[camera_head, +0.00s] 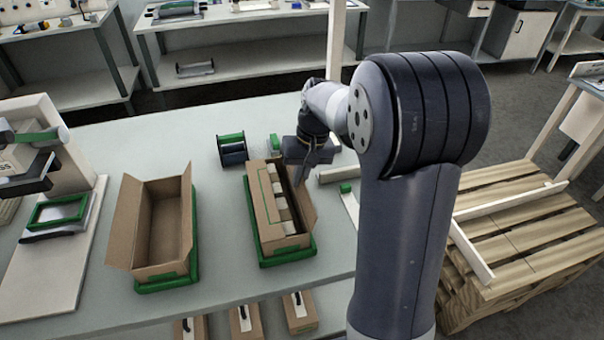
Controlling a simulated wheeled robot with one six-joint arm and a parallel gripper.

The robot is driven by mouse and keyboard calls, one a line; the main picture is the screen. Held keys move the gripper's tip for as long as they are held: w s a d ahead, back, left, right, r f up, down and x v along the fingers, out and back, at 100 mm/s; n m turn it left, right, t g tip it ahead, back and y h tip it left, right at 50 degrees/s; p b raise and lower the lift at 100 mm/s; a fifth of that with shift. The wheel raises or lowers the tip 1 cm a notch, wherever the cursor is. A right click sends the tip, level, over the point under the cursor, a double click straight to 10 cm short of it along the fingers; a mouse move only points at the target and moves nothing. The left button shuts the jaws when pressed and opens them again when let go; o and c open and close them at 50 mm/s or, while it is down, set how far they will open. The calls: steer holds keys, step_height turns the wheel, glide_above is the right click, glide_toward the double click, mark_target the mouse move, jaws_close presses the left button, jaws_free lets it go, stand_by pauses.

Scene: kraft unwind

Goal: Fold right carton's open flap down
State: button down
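The right carton (285,242) stands in a green-rimmed tray (290,256) on the table. A brown panel with a green line (263,205) covers its left part. A flap (303,205) on its right side stands up, tilted outward. Pale items (282,200) show in the gap between them. My gripper (303,175) is over the far end of the carton, near the top of the right flap. Whether it touches the flap, and whether its fingers are open or shut, is too small to tell. The left carton (150,225) is open and empty in its own green tray.
A dark spool with green flanges (232,150) stands behind the right carton. A pale rail with a green block (346,188) lies to its right. Wooden pallets (520,230) stand at the right. The table between the two cartons is clear.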

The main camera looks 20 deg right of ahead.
steer(key=a+h, duration=0.1)
steer(key=h, duration=0.2)
steer(key=a+h, duration=0.1)
steer(key=h, duration=0.3)
steer(key=a+f+h, duration=0.1)
steer(key=a+h, duration=0.1)
steer(key=h, duration=0.1)
steer(key=shift+f+h, duration=0.1)
steer(key=shift+h, duration=0.3)
steer(key=shift+a+f+h+b, duration=0.2)
steer(key=shift+h+b, duration=0.15)
steer(key=shift+h, duration=0.5)
steer(key=shift+a+f+h+b, duration=0.2)
steer(key=shift+h+b, duration=0.15)
steer(key=shift+h, duration=0.5)
steer(key=c, duration=1.6)
jaws_free()
steer(key=shift+c, duration=0.2)
steer(key=shift+r, duration=0.1)
